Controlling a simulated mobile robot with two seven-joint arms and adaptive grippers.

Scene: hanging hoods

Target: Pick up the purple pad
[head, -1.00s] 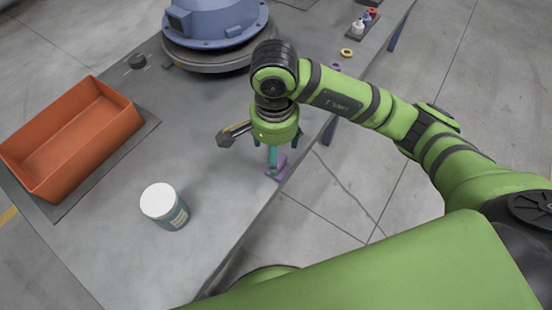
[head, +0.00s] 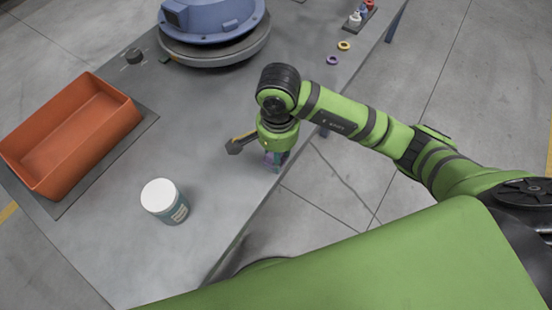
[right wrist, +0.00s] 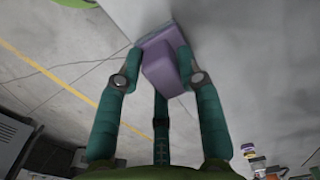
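The purple pad (head: 270,157) is at the table's right edge in the head view, mostly hidden under my right gripper (head: 275,164). The right wrist view shows the pad (right wrist: 162,68) as a flat base with a raised block, between the teal fingers of my right gripper (right wrist: 160,75). Two fingertips lie on either side of the block and the third is below it in the picture. The fingers look spread around the block; firm contact is not clear. My left gripper is not in view.
A dark-headed tool (head: 236,146) lies just left of the gripper. A white-lidded jar (head: 164,201) and an orange bin (head: 70,139) stand further left. A blue round housing (head: 212,22) is at the back. Purple (head: 332,61) and yellow (head: 344,45) rings lie near the right edge.

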